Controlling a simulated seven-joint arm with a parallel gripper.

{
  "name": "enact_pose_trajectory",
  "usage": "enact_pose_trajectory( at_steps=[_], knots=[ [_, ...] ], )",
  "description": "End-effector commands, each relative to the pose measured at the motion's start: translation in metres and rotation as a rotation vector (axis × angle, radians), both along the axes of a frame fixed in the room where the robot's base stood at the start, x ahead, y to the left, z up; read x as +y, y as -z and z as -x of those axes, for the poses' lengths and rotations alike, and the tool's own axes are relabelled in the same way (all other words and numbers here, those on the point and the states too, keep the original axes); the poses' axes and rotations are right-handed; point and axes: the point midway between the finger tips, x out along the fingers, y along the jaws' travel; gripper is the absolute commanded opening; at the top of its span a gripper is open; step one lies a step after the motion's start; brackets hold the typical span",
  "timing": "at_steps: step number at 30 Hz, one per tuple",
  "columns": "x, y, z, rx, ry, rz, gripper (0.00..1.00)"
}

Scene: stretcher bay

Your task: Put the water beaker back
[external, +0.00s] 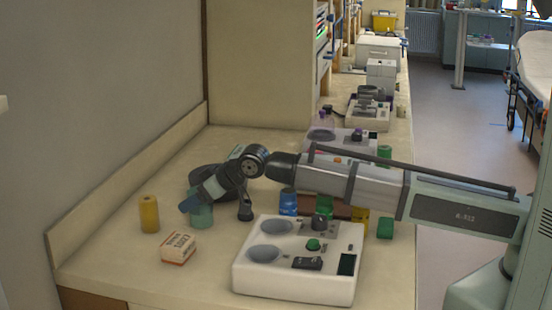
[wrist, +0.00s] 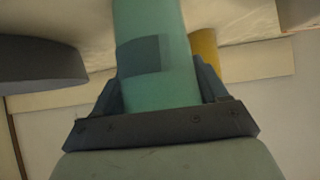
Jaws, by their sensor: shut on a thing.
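A teal beaker (external: 202,216), a plain cylinder, stands upright at the left part of the counter, or very close above it; contact with the counter is hard to judge. My gripper (external: 191,203) reaches it from above right and is shut on it. In the wrist view my gripper (wrist: 158,90) has one finger on each side of the teal beaker (wrist: 152,30), which shows a darker square patch. No writing is readable on it, so I cannot tell its contents. A blue cylinder (external: 288,203) stands under my forearm.
A yellow cylinder (external: 149,214) and a small labelled box (external: 178,248) stand left and in front. A white device with two round wells (external: 298,270) fills the front right. Green cylinders (external: 385,228) stand further right.

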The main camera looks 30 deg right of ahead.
Motion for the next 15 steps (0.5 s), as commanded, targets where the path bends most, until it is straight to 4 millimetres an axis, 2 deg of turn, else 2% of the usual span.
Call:
enact_pose_trajectory(
  at_steps=[5,6,13,15],
  knots=[
    [0.0000,0.0027,0.0001,0.000,0.000,0.000,0.38],
    [0.0000,0.0029,0.0000,0.000,0.000,0.000,0.74],
    [0.0000,0.0028,0.0000,0.000,0.000,0.000,0.96],
    [0.0000,0.0028,0.0000,0.000,0.000,0.000,0.98]
  ],
)
